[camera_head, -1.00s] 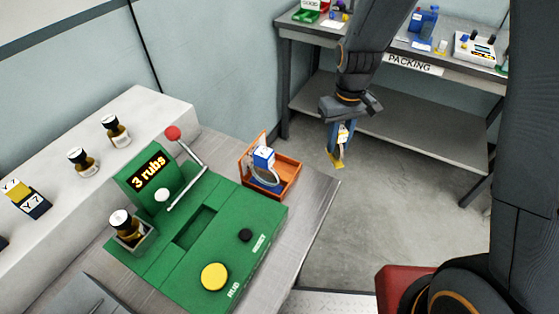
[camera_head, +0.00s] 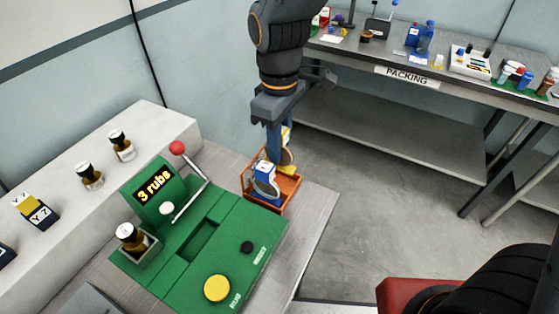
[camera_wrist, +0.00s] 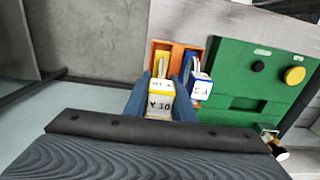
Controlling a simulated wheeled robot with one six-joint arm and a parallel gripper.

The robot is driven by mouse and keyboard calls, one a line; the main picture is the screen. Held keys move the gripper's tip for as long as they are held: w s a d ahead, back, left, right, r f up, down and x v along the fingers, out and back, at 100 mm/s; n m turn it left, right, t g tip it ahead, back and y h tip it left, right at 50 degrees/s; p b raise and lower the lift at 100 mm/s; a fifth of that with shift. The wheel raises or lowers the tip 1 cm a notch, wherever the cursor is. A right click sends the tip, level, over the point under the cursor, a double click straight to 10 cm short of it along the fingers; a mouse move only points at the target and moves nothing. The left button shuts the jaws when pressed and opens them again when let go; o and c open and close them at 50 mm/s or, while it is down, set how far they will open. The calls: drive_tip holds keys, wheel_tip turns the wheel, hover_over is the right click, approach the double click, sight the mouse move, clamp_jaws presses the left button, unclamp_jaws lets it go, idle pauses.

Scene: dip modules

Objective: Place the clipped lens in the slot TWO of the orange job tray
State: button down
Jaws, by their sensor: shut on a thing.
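The orange job tray (camera_head: 290,190) sits on the metal bench at the right of the green machine; it also shows in the wrist view (camera_wrist: 154,46). A lens with a white-and-blue clip (camera_head: 264,172) stands in it; in the wrist view that clip (camera_wrist: 200,88) is at the right side. The held lens overlaps the tray's left compartment in the wrist view. Whether it touches the tray, and any slot labels, I cannot tell.
The green machine (camera_head: 170,260) with a "3 rubs" display and a red-knobbed lever (camera_head: 177,148) stands close left of the tray. Brown bottles (camera_head: 122,145) stand on the white ledge. The packing table (camera_head: 400,72) is at the back right, across open floor.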

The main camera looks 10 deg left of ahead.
sight(280, 165)
drive_tip(key=shift+f+p, duration=0.45)
drive_tip(key=shift+f, duration=2)
drive_tip(key=shift+f, duration=0.15)
drive_tip(key=c, duration=1.5)
unclamp_jaws()
wheel_tip(280, 165, up, 12)
drive_tip(key=b, duration=0.2)
drive_tip(key=shift+b, duration=0.3)
drive_tip(key=d+f+m, duration=0.3)
drive_tip(key=d+m, duration=0.1)
drive_tip(key=d, duration=0.4)
drive_tip(key=s+d+f+m, duration=0.1)
drive_tip(key=d+f+m, duration=0.2)
drive_tip(key=d+m, duration=0.2)
drive_tip(key=s+d+f+m+t, duration=0.1)
drive_tip(key=d+f+m, duration=0.2)
drive_tip(key=d, duration=0.8)
drive_tip(key=shift+s+d+f+m, duration=0.1)
drive_tip(key=shift+s+f+m, duration=0.15)
drive_tip(key=shift+m, duration=0.55)
